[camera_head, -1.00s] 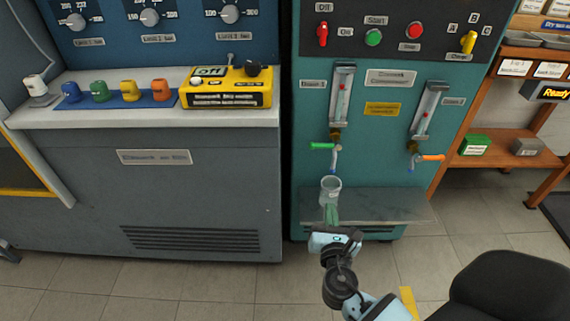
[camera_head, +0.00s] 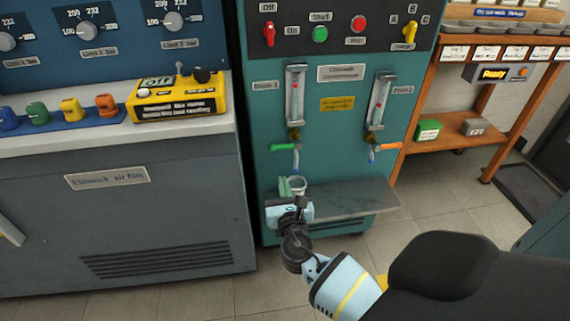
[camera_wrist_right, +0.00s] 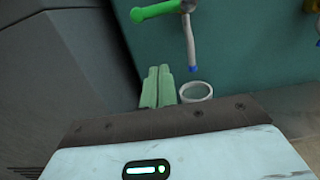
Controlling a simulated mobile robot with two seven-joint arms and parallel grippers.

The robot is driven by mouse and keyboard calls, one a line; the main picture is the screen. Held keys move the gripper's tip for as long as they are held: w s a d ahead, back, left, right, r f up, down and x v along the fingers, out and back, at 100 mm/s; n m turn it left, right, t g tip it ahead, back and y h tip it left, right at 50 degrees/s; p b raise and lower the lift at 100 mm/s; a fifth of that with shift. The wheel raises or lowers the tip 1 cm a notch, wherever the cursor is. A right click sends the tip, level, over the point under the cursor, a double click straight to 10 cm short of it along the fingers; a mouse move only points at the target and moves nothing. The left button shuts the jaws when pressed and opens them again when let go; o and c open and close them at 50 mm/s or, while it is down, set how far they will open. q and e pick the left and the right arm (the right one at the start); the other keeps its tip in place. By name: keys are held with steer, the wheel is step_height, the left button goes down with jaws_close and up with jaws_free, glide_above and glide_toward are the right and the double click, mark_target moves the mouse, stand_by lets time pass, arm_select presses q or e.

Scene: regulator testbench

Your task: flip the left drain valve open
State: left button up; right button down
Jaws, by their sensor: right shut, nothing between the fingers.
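The left drain valve has a green handle (camera_head: 284,147) that lies level and points left from the top of a grey spout (camera_head: 296,158) on the teal cabinet. In the right wrist view the green handle (camera_wrist_right: 153,11) and the spout's blue tip (camera_wrist_right: 194,69) are at the top. A clear cup (camera_head: 299,185) stands below the spout, and its rim (camera_wrist_right: 196,91) shows in the wrist view. My right gripper (camera_head: 287,185) is below the handle and just left of the cup. Its pale green fingers (camera_wrist_right: 156,86) are together and empty, apart from the handle.
The right drain valve with an orange handle (camera_head: 386,147) is on the same cabinet. A grey shelf (camera_head: 350,200) juts out below the valves. The grey-blue air bench (camera_head: 110,225) stands close on the left. A wooden rack (camera_head: 465,120) is on the right.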

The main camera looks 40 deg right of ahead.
mark_target(284, 146)
steer(key=w+d+r, duration=0.2)
steer(key=w+r, duration=0.2)
steer(key=shift+w+d+p, duration=0.3)
steer(key=shift+d+p, duration=0.1)
steer(key=shift+p, duration=0.05)
steer(key=shift+r+m, duration=0.25)
steer(key=shift+m, duration=0.05)
